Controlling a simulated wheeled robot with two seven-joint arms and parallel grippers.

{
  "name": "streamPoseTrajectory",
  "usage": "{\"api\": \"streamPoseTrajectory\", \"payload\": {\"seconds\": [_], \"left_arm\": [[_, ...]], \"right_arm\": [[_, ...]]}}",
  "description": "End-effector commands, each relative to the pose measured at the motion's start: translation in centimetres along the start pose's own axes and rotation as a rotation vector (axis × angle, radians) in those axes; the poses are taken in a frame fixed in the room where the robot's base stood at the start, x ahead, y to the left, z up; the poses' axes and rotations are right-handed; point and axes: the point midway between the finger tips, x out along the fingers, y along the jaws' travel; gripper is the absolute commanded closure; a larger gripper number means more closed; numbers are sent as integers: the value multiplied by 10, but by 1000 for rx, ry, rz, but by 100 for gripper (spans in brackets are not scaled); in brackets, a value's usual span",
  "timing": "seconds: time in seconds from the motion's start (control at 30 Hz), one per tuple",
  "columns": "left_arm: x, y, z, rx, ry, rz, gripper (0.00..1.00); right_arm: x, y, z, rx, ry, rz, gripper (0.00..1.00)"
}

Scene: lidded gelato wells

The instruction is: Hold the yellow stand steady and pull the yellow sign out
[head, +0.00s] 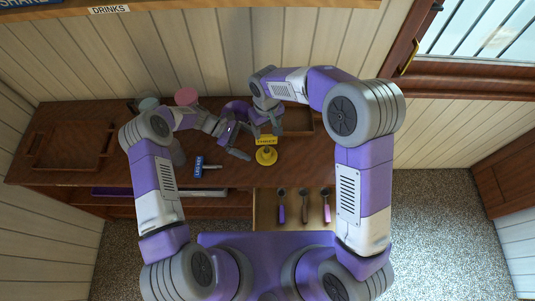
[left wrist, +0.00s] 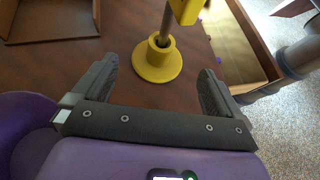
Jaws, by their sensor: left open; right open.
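The yellow stand (head: 266,157) is upright on the brown counter, a round base with a short socket; it also shows in the left wrist view (left wrist: 155,68). The yellow sign (head: 266,141) is a small plate with dark lettering on a thin rod that stands in the socket; its lower part shows in the left wrist view (left wrist: 186,10). My left gripper (head: 246,146) is open, with the stand just beyond and between its fingertips, apart from them. My right gripper (head: 267,128) is open just behind the sign; its contact with the sign cannot be told.
A blue sign (head: 198,166) with a metal rod lies to the left. An open drawer (head: 262,208) in front holds several scoops. A pink round thing (head: 186,97) is at the back left. A brown tray (head: 68,147) lies at the far left.

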Motion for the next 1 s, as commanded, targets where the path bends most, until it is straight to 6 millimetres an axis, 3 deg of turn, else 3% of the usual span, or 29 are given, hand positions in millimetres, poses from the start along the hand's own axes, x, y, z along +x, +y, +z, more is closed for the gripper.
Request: {"api": "streamPoseTrajectory", "payload": {"seconds": [0.2, 0.43, 0.9, 1.0], "left_arm": [[34, 0, 0, 1, -1, -2, 0], [59, 0, 0, 2, 0, 0, 0], [69, 0, 0, 3, 1, 0, 0], [69, 0, 0, 3, 1, 0, 14]], "right_arm": [[0, 0, 0, 0, 0, 0, 36], [0, 0, 0, 0, 0, 0, 36], [0, 0, 0, 0, 0, 0, 36], [0, 0, 0, 0, 0, 0, 36]]}}
